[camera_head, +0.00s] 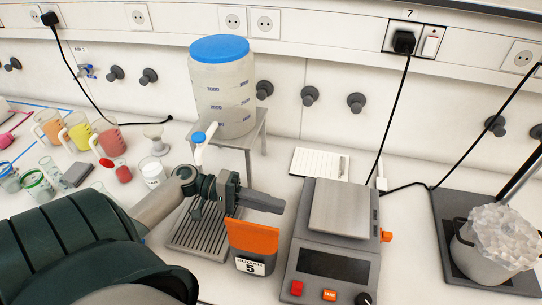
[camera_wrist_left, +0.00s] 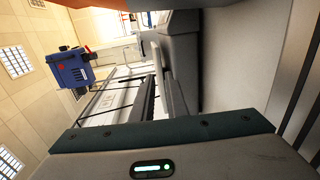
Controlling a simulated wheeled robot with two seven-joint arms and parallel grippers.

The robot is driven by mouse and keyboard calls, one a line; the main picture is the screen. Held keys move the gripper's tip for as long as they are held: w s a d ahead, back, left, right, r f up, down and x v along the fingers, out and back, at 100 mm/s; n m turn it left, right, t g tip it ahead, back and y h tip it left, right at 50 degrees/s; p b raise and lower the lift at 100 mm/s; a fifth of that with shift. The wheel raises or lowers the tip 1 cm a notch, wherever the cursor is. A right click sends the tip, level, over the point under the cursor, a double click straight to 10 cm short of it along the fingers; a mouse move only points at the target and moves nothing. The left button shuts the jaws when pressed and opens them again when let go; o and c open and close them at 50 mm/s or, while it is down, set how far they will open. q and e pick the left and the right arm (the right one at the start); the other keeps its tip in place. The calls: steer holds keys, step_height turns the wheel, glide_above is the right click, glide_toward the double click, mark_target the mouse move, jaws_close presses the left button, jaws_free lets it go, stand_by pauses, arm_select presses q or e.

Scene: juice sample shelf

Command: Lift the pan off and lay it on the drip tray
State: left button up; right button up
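The pan (camera_head: 338,208) is a flat grey square plate lying on top of the scale (camera_head: 322,262). The drip tray (camera_head: 192,238) is a grey ridged tray on the bench under the tap of the big clear water container (camera_head: 222,95). My left gripper (camera_head: 272,204) is between the two, left of the pan and apart from it, above the orange sugar bin (camera_head: 252,238). Its fingers point right and look like one grey block, so their gap is not clear. In the left wrist view, the pan cannot be made out with certainty. My right gripper is not in view.
My left arm covers part of the tray. The container stands on a metal stand (camera_head: 252,135) behind it. A white notepad (camera_head: 320,163) lies behind the scale. Cups and jugs (camera_head: 78,135) crowd the left. Cables cross the back.

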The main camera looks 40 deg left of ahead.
mark_target(304, 219)
arm_select(q)
steer(key=shift+p+x, duration=0.5)
steer(key=shift+x, duration=3.85)
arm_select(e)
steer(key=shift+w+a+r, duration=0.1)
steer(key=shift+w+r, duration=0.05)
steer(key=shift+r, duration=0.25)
arm_select(q)
jaws_close()
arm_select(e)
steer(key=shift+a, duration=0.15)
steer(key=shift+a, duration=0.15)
